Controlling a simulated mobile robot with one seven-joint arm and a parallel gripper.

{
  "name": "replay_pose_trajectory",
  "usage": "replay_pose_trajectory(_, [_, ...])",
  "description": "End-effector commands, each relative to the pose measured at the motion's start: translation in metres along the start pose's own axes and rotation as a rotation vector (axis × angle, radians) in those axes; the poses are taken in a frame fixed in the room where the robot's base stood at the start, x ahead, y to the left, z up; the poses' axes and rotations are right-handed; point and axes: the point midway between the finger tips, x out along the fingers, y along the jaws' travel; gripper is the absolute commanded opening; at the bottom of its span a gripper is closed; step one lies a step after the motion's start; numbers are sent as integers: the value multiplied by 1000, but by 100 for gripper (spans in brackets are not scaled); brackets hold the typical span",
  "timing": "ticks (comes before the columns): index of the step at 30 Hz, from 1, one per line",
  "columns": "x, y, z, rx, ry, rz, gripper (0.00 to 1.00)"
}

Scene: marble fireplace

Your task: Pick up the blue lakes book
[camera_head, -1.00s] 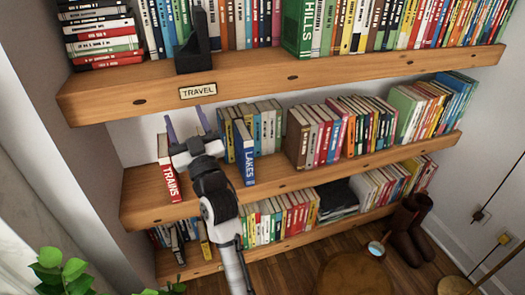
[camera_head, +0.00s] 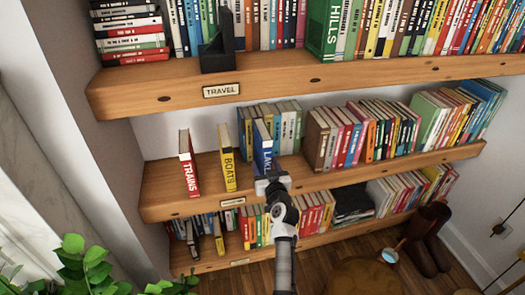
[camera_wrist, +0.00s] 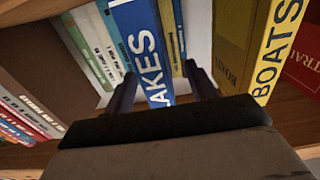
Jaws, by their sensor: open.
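The blue lakes book (camera_head: 263,143) stands upright on the middle shelf, right of the yellow boats book (camera_head: 228,165). Its blue spine with white letters also shows in the wrist view (camera_wrist: 142,42). My gripper (camera_wrist: 160,75) is open in front of the lakes book, with one finger toward each side of the spine. I cannot tell whether the fingers touch it. In the head view my wrist hides the lower part of the spine, and the fingers are hard to make out.
A red trains book (camera_head: 188,165) stands left of the boats book, with gaps around both. Several packed books (camera_head: 287,122) stand right of the lakes book. The upper shelf board (camera_head: 290,80) runs above, with a black bookend (camera_head: 217,50) on it.

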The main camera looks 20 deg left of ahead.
Motion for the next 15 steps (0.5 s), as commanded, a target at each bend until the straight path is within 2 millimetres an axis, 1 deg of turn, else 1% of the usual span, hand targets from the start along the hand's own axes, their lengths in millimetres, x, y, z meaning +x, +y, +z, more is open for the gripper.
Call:
replay_pose_trajectory(5, [10, 1, -2, 1, 1, 0, 56])
replay_pose_trajectory(11, [35, 7, -11, 0, 0, -1, 56])
replay_pose_trajectory(15, [50, 7, -8, 1, 0, -2, 56])
